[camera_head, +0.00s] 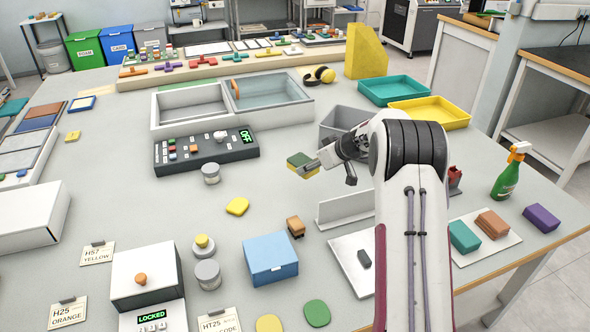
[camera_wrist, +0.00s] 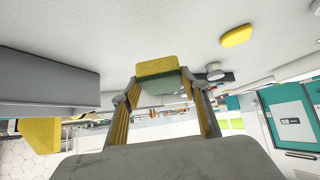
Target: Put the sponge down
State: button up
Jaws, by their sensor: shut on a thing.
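A sponge (camera_head: 302,165), yellow on one side and dark green on the other, is at the tip of my gripper (camera_head: 318,168) in the head view. My gripper reaches left over the middle of the table, in front of the grey bin. In the wrist view, the sponge (camera_wrist: 157,72) sits between the two fingertips, and my gripper (camera_wrist: 158,88) is shut on it. The wrist picture is tilted, with the table surface at the top. I cannot tell exactly how far the sponge is above the table.
A grey bin (camera_head: 341,120) stands just behind my gripper. A black control box (camera_head: 205,152) reading OFF and a double basin (camera_head: 190,88) lie to the left and behind. A yellow pad (camera_head: 237,206) lies front left. Bare table surrounds the area below the sponge.

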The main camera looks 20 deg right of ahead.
jog(key=shift+a, duration=0.1)
jog(key=a+n+g+y, duration=0.2)
jog(key=a+n+y, duration=0.1)
jog(key=a, duration=4.1)
jog(key=shift+w+a+r+n, duration=0.15)
jog(key=shift+w+a+n, duration=0.25)
jog(key=shift+n, duration=0.4)
jog(key=shift+d, duration=0.1)
jog(key=shift+f, duration=3.1)
jog(key=shift+f, duration=1.9)
